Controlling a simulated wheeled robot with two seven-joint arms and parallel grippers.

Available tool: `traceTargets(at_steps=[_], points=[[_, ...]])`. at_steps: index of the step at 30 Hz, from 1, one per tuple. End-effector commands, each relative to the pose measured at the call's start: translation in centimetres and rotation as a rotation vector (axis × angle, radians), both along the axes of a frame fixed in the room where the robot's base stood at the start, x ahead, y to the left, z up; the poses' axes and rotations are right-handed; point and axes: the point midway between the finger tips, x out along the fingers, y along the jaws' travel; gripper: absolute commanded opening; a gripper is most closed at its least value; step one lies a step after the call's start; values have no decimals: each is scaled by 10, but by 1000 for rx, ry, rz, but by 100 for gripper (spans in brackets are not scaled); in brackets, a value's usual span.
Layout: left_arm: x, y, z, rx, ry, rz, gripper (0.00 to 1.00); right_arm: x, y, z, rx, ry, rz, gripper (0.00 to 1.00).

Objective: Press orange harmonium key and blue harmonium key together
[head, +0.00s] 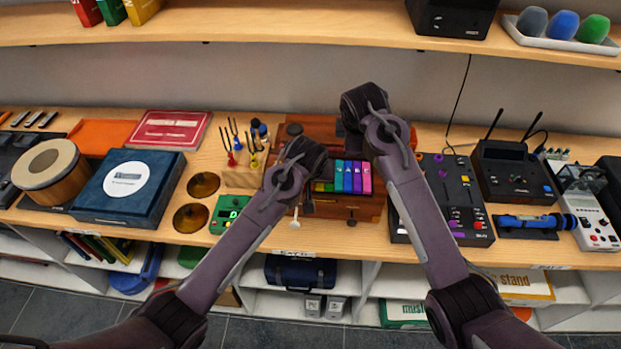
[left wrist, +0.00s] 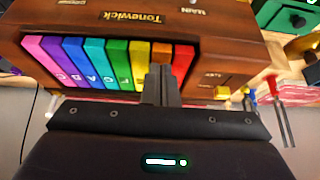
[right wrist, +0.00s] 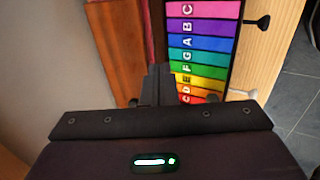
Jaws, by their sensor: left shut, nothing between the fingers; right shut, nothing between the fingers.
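The brown wooden harmonium (head: 357,206) stands on the wooden shelf, with a row of rainbow keys. In the left wrist view the orange key (left wrist: 161,54) is between yellow and red. My left gripper (left wrist: 162,72) is shut and empty, its tips over the orange key's near end; contact cannot be told. The blue key (right wrist: 204,43), marked A, shows in the right wrist view and also in the left wrist view (left wrist: 75,52). My right gripper (right wrist: 158,72) is shut and empty, its tips beside the key row near teal and green. In the head view my left wrist hides the orange key.
Tuning forks in a wooden block (head: 240,177) and a small green device (head: 228,212) stand left of the harmonium. A black mixer (head: 452,200) stands close on its right. An upper shelf (head: 300,27) runs above. My two arms are close together over the harmonium.

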Motion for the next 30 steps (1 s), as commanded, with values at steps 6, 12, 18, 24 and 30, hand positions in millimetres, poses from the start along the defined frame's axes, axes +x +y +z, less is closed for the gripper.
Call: traceTargets(at_steps=[6,12,18,24,30], points=[[0,0,2,0,0,0,0,0,0,0,0,0,0,0],[0,0,2,0,0,1,0,-2,1,0,-12,4,46,0],[0,0,2,0,0,1,0,-14,7,2,-97,11,351,0],[0,0,2,0,0,1,0,-37,2,0,-246,-24,807,0],[0,0,2,0,0,1,0,-60,-12,-8,-407,-86,1193,0]])
